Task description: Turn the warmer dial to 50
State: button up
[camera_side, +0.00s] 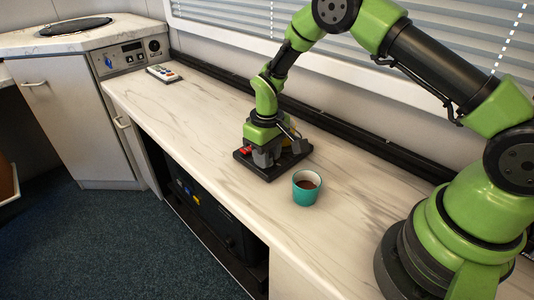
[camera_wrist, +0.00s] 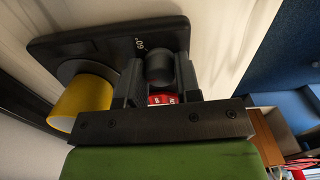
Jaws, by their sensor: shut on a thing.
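The warmer (camera_side: 247,163) is a dark flat plate on the marble counter; its corner also shows in the wrist view (camera_wrist: 60,28). Its dial (camera_wrist: 159,66) is a dark round knob. My gripper (camera_side: 265,158) is over the warmer, pointing down. In the wrist view, my gripper's fingers (camera_wrist: 160,78) sit on either side of the dial and are shut on it. A printed mark (camera_wrist: 139,42) beside the dial looks like 60°. A red part with white lettering (camera_wrist: 163,98) shows between the fingers. The dial's pointer is hidden.
A yellow cylinder (camera_wrist: 82,105) stands on the warmer beside the fingers. A teal cup (camera_side: 305,190) with dark liquid stands just right of the warmer. A remote (camera_side: 163,73) lies far left. The counter (camera_side: 190,115) between is clear. A wall with blinds runs behind.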

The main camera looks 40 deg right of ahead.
jog(key=shift+m, duration=0.7)
jog(key=o, duration=0.9)
jog(key=shift+o, duration=0.2)
notch_tip(320, 180, up, 10)
